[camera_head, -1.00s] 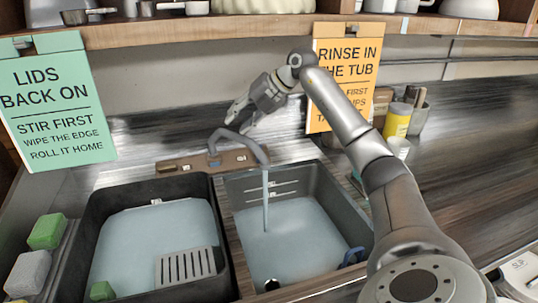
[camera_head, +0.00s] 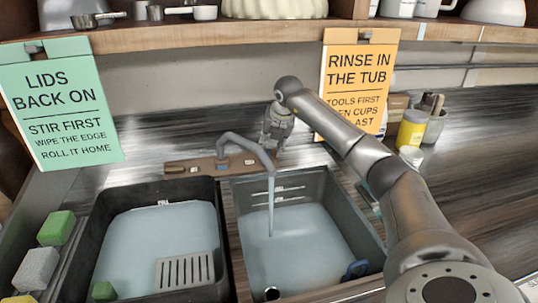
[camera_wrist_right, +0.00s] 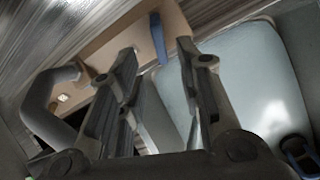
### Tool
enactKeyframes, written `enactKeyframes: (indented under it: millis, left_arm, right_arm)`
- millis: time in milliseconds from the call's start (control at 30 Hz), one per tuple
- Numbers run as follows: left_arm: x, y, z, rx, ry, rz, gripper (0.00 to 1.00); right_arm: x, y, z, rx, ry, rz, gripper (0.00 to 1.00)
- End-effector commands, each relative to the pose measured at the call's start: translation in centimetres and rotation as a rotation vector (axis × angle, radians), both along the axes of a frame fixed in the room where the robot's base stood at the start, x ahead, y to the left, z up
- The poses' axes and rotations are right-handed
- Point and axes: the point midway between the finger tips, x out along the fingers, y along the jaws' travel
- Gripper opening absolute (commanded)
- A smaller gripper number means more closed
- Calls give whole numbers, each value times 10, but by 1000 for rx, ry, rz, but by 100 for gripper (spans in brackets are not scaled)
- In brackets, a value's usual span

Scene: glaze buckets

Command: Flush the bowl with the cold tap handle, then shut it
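The grey tap spout (camera_head: 245,143) arches over the right basin (camera_head: 312,186), and a thin water stream (camera_head: 271,205) runs from it into the pale water there. The spout also shows at the left of the right wrist view (camera_wrist_right: 48,105). A blue lever (camera_wrist_right: 158,35), which looks like the cold tap handle, stands on the wooden tap ledge (camera_wrist_right: 110,55). My right gripper (camera_head: 272,143) points down behind the spout, beside the ledge's right end. In the wrist view its fingers (camera_wrist_right: 157,55) are apart, with the lever showing between the tips; contact is unclear. My left gripper is out of view.
The left basin (camera_head: 90,245) holds water and a slotted grey plate (camera_head: 185,271). A blue ring-like item (camera_head: 355,269) sits in the right basin's front corner. Sponges (camera_head: 56,228) lie at left. A yellow container (camera_head: 412,129) stands at right, under the shelf (camera_head: 215,32).

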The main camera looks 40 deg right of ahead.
Motion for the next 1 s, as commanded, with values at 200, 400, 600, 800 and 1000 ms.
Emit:
enactKeyframes:
  millis: [200, 400, 600, 800, 1000]
  left_arm:
    - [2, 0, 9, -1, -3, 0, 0]
    - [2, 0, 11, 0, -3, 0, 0]
    - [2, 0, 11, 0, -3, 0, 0]
    - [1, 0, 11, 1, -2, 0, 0]
    - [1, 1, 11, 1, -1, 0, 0]
  right_arm:
    - [17, -5, -38, 3, 4, -2, 33]
    - [25, -9, -57, 2, 1, 0, 33]
    - [28, -10, -62, 1, 1, 0, 33]
    - [28, -10, -62, 0, 0, 0, 29]
    - [27, -10, -61, 0, 0, 0, 3]
